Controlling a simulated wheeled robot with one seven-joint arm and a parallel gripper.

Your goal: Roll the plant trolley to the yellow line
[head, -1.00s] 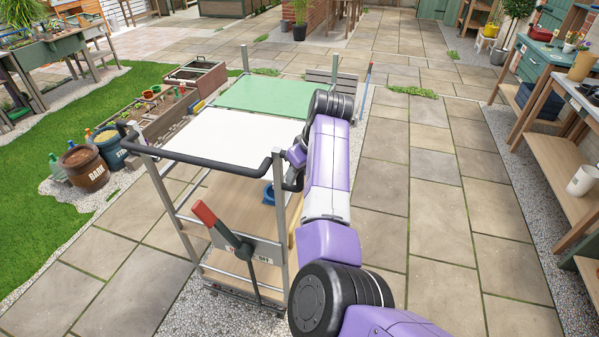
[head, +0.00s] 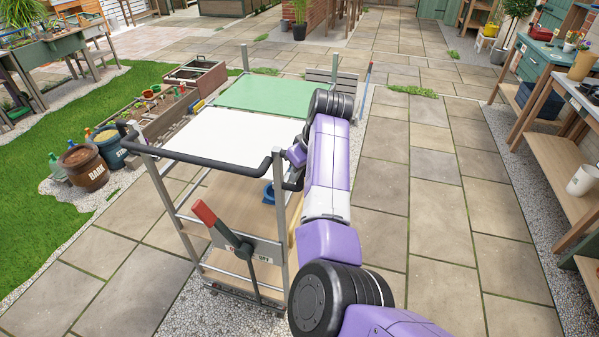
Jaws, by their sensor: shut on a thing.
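The plant trolley (head: 222,135) stands in front of me on a gravel strip. It has a white top, wooden lower shelves, metal posts and a dark push handle (head: 200,159) at its near end. A red-tipped lever (head: 224,228) leans at a plate on that end; the plate's lettering seems to read OFF. My gripper (head: 294,180) is at the right end of the handle and shut on it, with the fingertips largely hidden by my arm. A green panel (head: 262,96) lies just beyond the white top. I cannot make out a yellow line.
A bark tub (head: 84,168), a blue tub (head: 110,146) and planter boxes (head: 160,122) stand close to the trolley's left. Lawn (head: 45,215) lies further left. A wooden bench (head: 560,165) is at the right edge. Paving (head: 420,190) right of the trolley is clear.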

